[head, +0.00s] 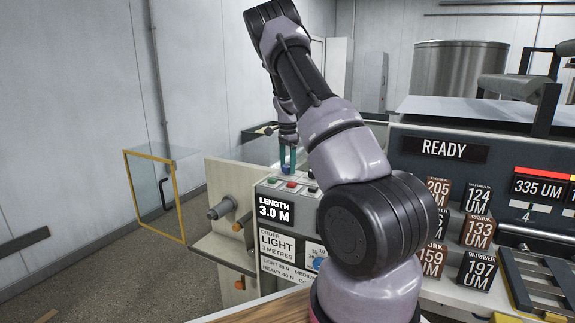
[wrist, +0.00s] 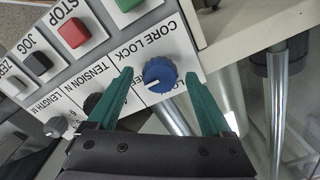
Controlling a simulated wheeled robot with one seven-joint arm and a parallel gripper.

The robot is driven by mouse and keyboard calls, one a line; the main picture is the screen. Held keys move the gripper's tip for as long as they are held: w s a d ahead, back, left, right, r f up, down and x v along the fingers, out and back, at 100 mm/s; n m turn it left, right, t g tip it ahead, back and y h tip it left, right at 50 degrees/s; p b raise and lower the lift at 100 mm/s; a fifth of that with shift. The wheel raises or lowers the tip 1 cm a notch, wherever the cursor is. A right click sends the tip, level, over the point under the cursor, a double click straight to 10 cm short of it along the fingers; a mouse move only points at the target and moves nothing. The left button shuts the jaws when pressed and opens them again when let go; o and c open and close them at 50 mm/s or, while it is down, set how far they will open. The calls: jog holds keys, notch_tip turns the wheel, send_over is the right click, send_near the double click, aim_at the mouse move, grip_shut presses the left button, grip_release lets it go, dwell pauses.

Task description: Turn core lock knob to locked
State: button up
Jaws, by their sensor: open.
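The core lock knob (wrist: 160,72) is round, blue and ribbed, on a pale panel labelled CORE LOCK, which appears upside down in the wrist view. A white mark on the knob points to the lower left of that view. My gripper (wrist: 159,76) is open, its two green fingers on either side of the knob; I cannot tell whether they touch it. In the head view my gripper (head: 288,160) points down over the control panel, and the knob cannot be made out there. Lettering below the knob, starting with LO, is partly hidden.
A red button (wrist: 73,32) and a dark tension knob (wrist: 92,102) are near the core lock knob. Metal rollers (wrist: 170,118) lie beyond the panel edge. In the head view, a yellow-framed clear guard (head: 155,190) stands at the left.

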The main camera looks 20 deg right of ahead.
grip_shut()
jog(key=shift+n, duration=0.3)
jog(key=n, duration=0.3)
jog(key=shift+n, duration=0.3)
jog(key=n, duration=1.3)
jog(key=shift+n, duration=0.3)
